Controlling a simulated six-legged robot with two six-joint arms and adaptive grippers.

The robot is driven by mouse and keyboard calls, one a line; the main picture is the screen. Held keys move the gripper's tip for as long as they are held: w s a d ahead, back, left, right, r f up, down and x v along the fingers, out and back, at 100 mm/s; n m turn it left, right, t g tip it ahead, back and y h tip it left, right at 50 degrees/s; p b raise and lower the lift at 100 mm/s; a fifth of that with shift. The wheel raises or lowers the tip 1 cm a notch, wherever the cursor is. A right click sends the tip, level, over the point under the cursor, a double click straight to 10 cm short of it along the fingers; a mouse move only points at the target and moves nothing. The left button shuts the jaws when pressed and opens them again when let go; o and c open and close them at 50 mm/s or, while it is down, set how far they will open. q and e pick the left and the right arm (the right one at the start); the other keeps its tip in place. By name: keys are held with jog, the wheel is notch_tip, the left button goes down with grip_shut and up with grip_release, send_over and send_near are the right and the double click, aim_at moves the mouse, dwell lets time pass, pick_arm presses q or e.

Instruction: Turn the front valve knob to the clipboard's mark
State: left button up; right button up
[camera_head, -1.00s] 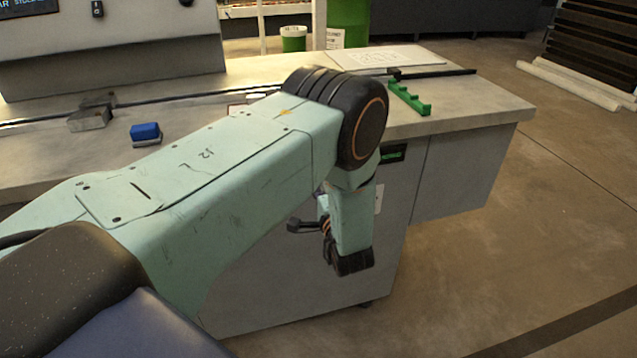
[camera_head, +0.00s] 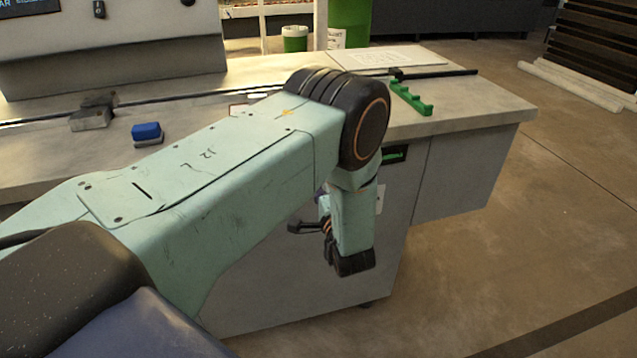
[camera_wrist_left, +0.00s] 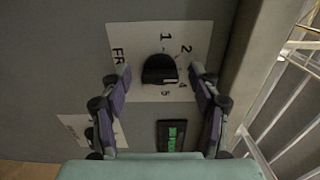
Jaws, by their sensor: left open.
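The black valve knob (camera_wrist_left: 160,69) sits on a white dial plate (camera_wrist_left: 147,95) with printed numbers and the letters "FR" in the left wrist view. A pale mark shows at the knob's lower right edge, toward the 4. My left gripper (camera_wrist_left: 161,72) is open, one finger on each side of the knob with gaps visible; contact cannot be told. In the head view my left arm hides the knob. A white sheet or board (camera_head: 385,58), possibly the clipboard, lies on the bench top; its mark is unreadable. My right gripper is not in view.
A second white plate (camera_wrist_left: 75,124) with a dark knob is at lower left in the wrist view. A green-lit display (camera_wrist_left: 172,136) sits below the dial. The bench (camera_head: 480,105) carries a green rack (camera_head: 411,98) and a blue block (camera_head: 146,131). A wire rack (camera_wrist_left: 290,95) stands right.

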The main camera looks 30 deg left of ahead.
pick_arm(q)
jog(key=v, duration=1.1)
jog(key=shift+s+d, duration=0.3)
jog(key=s+d+f+n+g+h, duration=0.1)
jog(key=s+f+n+g+h, duration=0.15)
jog(key=s+f+h, duration=0.4)
jog(key=s+d+f+n+g+h, duration=0.2)
jog(key=s+f+n+h, duration=0.15)
jog(key=f, duration=0.55)
jog(key=s+d+n+g+h, duration=0.1)
jog(key=s+g+h, duration=0.3)
jog(key=s, duration=1.8)
jog(key=n+g, duration=0.1)
jog(key=g, duration=0.2)
jog(key=shift+d+f, duration=0.2)
jog(key=shift+d, duration=0.15)
